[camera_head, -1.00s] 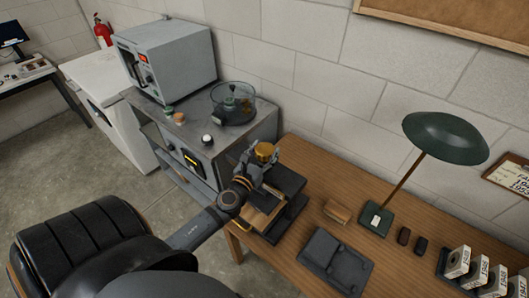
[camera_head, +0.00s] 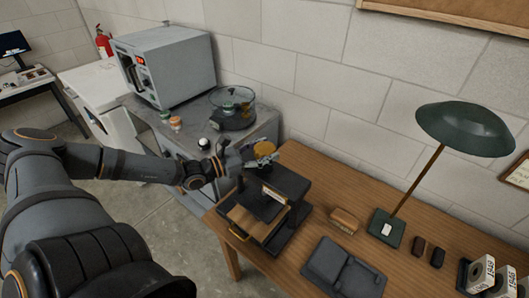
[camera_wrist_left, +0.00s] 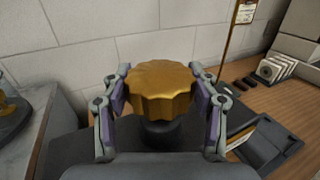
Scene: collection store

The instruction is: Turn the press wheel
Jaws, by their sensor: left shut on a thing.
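The press wheel (camera_head: 264,149) is a brass, scalloped knob on top of the dark press (camera_head: 287,183) on the wooden table. In the left wrist view the wheel (camera_wrist_left: 160,88) sits between the two fingers of my left gripper (camera_wrist_left: 163,92), one finger at each side. The gripper is shut on the wheel. In the head view my left arm reaches in from the left, and the left gripper (camera_head: 248,155) is at the wheel's left side. A wooden block and a small pale plate lie at the press's front. My right gripper is not in view.
A green lamp (camera_head: 465,132), a wooden-backed brush (camera_head: 344,221) and a dark open case (camera_head: 343,268) are right of the press. A grey bench (camera_head: 253,130) with a glass bowl and small jars adjoins on the left. The wall is close behind.

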